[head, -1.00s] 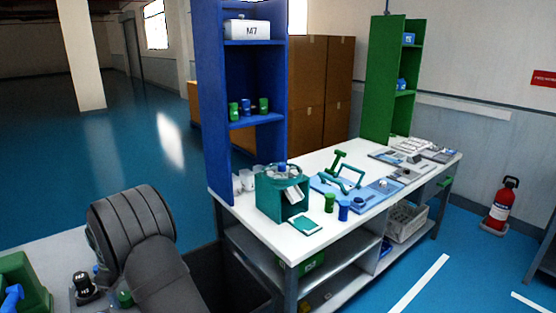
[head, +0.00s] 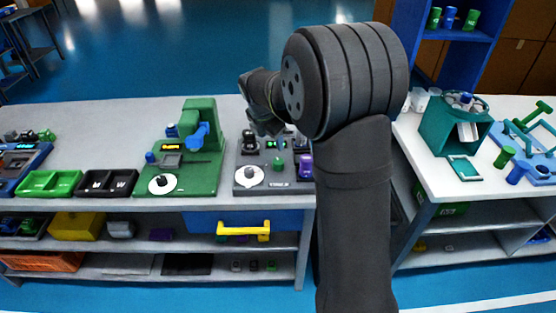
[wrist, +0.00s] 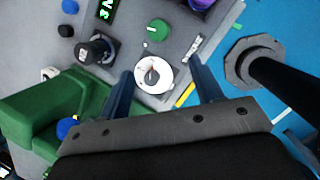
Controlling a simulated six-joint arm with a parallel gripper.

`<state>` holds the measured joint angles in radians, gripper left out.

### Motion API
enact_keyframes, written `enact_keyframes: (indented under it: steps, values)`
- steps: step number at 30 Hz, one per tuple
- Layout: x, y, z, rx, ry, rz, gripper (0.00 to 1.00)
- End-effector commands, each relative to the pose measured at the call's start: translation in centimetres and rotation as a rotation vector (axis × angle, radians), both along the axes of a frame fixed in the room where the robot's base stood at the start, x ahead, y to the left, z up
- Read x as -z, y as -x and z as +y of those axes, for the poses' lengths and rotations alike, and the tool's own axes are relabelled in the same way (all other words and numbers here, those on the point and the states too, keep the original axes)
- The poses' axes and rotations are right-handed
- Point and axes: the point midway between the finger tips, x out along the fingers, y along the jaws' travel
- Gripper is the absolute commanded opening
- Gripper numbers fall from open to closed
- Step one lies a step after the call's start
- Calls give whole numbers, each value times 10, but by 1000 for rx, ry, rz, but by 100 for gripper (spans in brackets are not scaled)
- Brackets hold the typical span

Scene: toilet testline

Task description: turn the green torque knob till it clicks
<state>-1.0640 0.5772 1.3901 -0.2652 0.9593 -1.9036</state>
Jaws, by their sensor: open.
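The green torque knob (head: 277,163) stands on a grey panel (head: 262,185) with a white dial (head: 249,177) to its left and a purple knob (head: 305,166) to its right. In the wrist view the green knob (wrist: 158,30) is beyond my fingertips, with the white dial (wrist: 153,75) nearer. My gripper (wrist: 161,72) is open and empty, its two dark fingers on either side of the dial in the picture. Their height over the panel is unclear. In the head view my wrist hangs above the back of the panel and hides part of it.
A green fixture (head: 205,165) with a blue lever stands just left of the panel. A black knob (wrist: 97,50) and a lit display (wrist: 105,10) are close by in the wrist view. Green (head: 50,183) and black (head: 107,183) trays lie further left. A white table (head: 425,150) is right.

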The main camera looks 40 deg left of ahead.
Motion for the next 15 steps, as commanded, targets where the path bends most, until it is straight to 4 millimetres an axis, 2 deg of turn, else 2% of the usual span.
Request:
enact_keyframes:
  steps: [3, 8, 11, 15]
  values:
    - [-16, 9, -4, -199, 42, -59, 60]
    - [-26, 14, -7, -344, 81, -104, 60]
    - [-24, 14, -8, -372, 91, -110, 60]
    - [-9, 8, -6, -374, 93, -110, 60]
